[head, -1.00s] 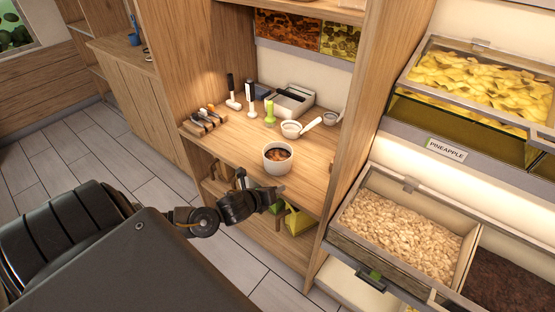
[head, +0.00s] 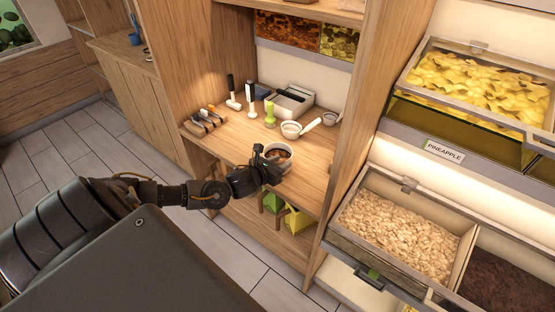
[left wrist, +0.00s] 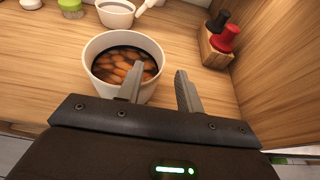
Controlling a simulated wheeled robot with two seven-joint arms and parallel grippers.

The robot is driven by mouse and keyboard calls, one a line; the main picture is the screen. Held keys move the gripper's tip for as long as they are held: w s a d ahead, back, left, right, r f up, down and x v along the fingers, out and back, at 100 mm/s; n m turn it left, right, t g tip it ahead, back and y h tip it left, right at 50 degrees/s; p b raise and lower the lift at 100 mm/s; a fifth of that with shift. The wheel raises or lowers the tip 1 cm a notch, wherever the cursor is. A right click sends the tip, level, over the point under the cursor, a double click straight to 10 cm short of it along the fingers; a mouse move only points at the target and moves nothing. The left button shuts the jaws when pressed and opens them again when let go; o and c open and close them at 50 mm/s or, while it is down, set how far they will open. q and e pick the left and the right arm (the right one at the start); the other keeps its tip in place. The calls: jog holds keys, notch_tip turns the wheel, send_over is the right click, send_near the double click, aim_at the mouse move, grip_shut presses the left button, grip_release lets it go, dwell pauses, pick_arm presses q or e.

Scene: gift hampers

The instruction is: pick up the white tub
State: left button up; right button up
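The white tub (head: 289,163) stands upright on the wooden shelf, with dark liquid and orange-brown pieces inside. It also shows in the left wrist view (left wrist: 98,88). My left gripper (head: 268,158) is at the tub's near left side and hides part of it. In the left wrist view my left gripper (left wrist: 160,84) is open. Its left finger overlaps the tub's opening and near rim, and its right finger is just outside the tub to the right. Part of the tub's right wall shows between the fingers. I cannot tell whether either finger touches it. My right gripper is not in view.
Behind the tub are a small white bowl with a handle (head: 291,130), a green-topped item (head: 269,113) and a grey-white box (head: 292,100). An upright wooden panel (head: 352,130) bounds the right.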

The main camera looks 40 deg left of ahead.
aim_at(292, 157)
pick_arm(q)
jog(key=shift+p+x, duration=0.45)
jog(key=shift+x, duration=2.25)
grip_shut()
